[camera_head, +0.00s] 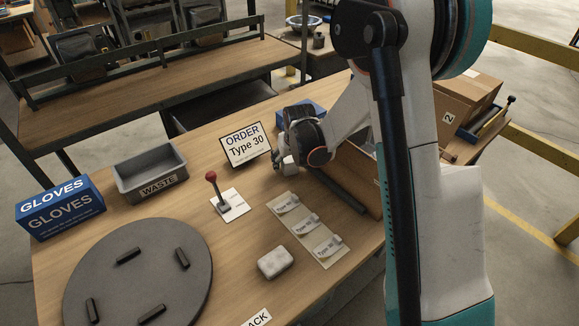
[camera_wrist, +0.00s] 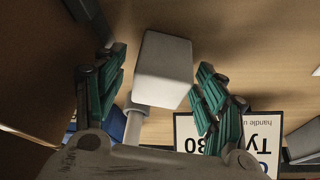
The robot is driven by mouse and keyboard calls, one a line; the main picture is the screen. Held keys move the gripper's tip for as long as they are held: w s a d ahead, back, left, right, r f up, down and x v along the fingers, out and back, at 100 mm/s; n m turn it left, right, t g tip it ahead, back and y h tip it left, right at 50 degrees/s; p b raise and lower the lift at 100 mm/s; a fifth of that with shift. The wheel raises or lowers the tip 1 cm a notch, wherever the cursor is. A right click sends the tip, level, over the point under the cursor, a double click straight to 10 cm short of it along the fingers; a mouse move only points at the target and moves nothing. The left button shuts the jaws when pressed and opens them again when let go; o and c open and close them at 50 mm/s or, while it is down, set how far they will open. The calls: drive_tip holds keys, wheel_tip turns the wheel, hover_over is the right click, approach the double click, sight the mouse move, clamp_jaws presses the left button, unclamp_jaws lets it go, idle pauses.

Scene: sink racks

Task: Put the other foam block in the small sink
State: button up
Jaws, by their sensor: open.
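My gripper (camera_head: 281,158) is beyond the label strip, low near the order sign. In the wrist view its two green-padded fingers (camera_wrist: 162,62) are spread, one on each side of a white block (camera_wrist: 165,68) with a pale stem. The same small white block (camera_head: 290,163) seems to show beside the gripper in the head view. I cannot tell whether the fingers touch it. A whitish, rough-looking block (camera_head: 276,262) lies on the table near the label strip, apart from my gripper. I see no clear sink.
A grey waste bin (camera_head: 128,172), a blue gloves box (camera_head: 50,219), a red-knobbed lever (camera_head: 213,180) and a grey round plate (camera_head: 135,280) stand at left. The order sign (camera_head: 262,152) is close to my gripper. A label strip (camera_head: 285,225) lies mid-table. Cardboard boxes (camera_head: 482,85) are at right.

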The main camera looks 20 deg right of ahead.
drive_tip(key=c, duration=0.9)
drive_tip(key=shift+c, duration=0.2)
drive_tip(key=shift+r, duration=0.15)
